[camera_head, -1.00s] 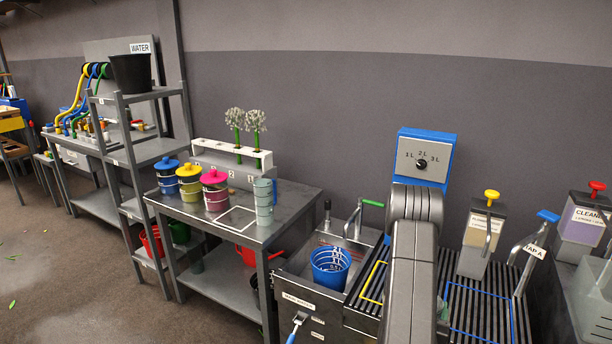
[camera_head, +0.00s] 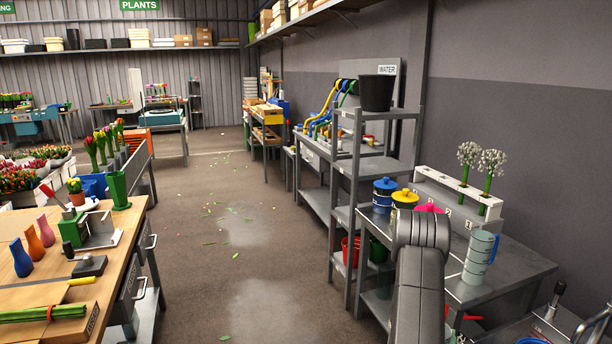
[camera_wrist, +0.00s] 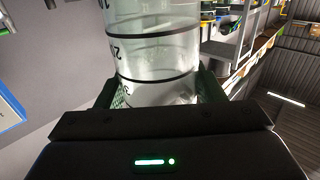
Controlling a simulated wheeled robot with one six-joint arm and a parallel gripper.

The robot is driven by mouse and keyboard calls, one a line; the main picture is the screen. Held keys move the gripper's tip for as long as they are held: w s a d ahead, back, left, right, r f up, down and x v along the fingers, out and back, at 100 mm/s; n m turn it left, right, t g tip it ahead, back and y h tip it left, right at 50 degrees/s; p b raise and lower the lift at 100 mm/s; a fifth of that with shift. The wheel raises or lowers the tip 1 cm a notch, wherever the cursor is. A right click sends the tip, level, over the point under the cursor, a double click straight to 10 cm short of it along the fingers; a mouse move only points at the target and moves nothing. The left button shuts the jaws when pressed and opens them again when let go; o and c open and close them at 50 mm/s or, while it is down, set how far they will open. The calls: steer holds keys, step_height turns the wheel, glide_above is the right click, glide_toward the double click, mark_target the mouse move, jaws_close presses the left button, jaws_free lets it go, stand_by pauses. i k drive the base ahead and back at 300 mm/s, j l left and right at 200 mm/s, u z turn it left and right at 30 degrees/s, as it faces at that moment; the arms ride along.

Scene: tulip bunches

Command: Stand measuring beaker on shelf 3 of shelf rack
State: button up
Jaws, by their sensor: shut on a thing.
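The measuring beaker (camera_wrist: 155,55) is clear, with black bands and black numbers, and fills the middle of the wrist view. My gripper (camera_wrist: 158,90) is shut on it, with a dark green finger on each side. The beaker's far end runs out of the picture. In the head view my arm hides the gripper and the beaker. The grey shelf rack (camera_head: 380,166) stands in the middle right of the head view, with several levels. Its middle shelf looks bare. Its shelf numbers are too small to read.
A black bucket (camera_head: 377,93) stands on top of the rack. A grey table (camera_head: 510,262) beside it holds lidded pots (camera_head: 384,193), a grey-green jug (camera_head: 480,255) and a white flower holder (camera_head: 455,185). A wooden bench (camera_head: 110,240) stands left.

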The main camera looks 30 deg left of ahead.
mark_target(365, 166)
steer(key=i+j+u, duration=0.55)
steer(key=i, duration=0.35)
steer(key=i+j+u, duration=0.1)
steer(key=i+u, duration=0.15)
steer(key=i, duration=0.25)
steer(key=i+j, duration=0.15)
steer(key=i, duration=0.6)
steer(key=i+j+u, duration=0.1)
steer(key=i, duration=0.6)
